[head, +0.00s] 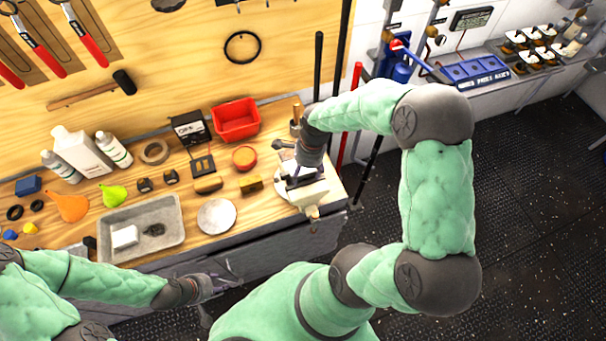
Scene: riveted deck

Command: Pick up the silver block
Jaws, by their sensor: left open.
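My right gripper (289,169) reaches down over the right end of the wooden workbench. It is above or at a pale grey and white fixture (312,205), perhaps a vise; its fingers blend with dark and silvery parts there. I cannot make out a separate silver block at that spot, nor whether the fingers hold anything. A pale, whitish block (124,237) lies in the left part of a grey metal tray (165,250), beside a small dark item. My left gripper (217,284) is open, low in front of the bench's front edge, apart from the things on top.
A silver disc (216,216) lies right of the tray. A red bin (236,120), white bottles (82,152), a green pear (113,195) and several small items stand behind. Tall rods (340,150) lean by the bench's right end. The dark floor (540,220) at right is clear.

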